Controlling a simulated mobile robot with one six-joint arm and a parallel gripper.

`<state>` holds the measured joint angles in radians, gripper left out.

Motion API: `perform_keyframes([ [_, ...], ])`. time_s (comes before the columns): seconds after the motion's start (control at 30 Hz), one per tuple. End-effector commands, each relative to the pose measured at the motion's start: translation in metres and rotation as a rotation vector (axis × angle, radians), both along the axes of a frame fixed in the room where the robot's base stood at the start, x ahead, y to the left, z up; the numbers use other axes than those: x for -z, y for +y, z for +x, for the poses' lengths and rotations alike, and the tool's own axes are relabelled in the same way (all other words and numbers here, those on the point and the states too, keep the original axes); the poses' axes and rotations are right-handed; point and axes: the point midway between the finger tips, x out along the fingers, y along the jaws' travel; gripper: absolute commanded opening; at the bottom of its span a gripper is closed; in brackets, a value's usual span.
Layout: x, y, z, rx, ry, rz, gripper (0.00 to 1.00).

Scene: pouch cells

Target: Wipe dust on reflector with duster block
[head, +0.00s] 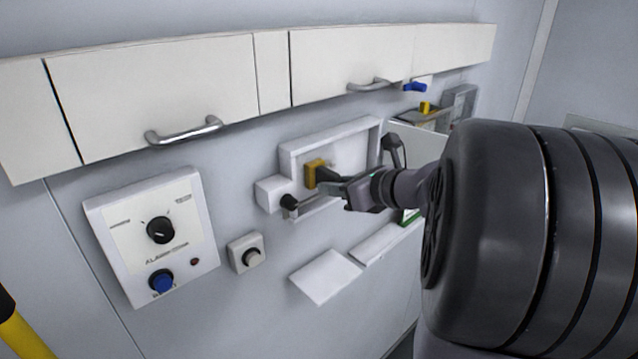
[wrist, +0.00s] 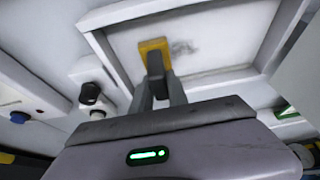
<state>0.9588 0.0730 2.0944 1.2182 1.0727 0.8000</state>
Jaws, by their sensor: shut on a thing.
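The duster block (head: 314,171) is a yellow pad with a dark handle. It also shows in the wrist view (wrist: 154,45), in front of the reflector (head: 350,149), a pale panel in a raised white frame on the wall. The reflector fills the upper part of the wrist view (wrist: 225,55). A grey dust smudge (wrist: 184,48) lies on the panel just right of the pad. My gripper (head: 328,180) is shut on the duster's handle; its fingers (wrist: 161,88) reach up to it. The pad is at or very close to the panel; I cannot tell whether it touches.
A white box with a black knob (head: 289,201) adjoins the frame's lower left. Cabinets with handles (head: 184,130) run above. A control panel (head: 150,235) and a small button box (head: 246,253) are at left. White plates (head: 326,277) sit below. Blue and yellow items are at upper right.

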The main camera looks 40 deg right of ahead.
Motion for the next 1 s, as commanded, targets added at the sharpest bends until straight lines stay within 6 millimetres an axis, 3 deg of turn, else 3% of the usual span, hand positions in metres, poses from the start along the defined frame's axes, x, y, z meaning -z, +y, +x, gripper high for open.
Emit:
perform_keyframes([
  [0.7,-0.001,-0.069,0.006,0.001,0.000,0.001,0.00],
  [0.87,0.000,-0.073,0.009,0.000,-0.001,-0.001,0.00],
  [1.0,0.001,-0.062,0.007,0.000,-0.001,-0.001,0.00],
])
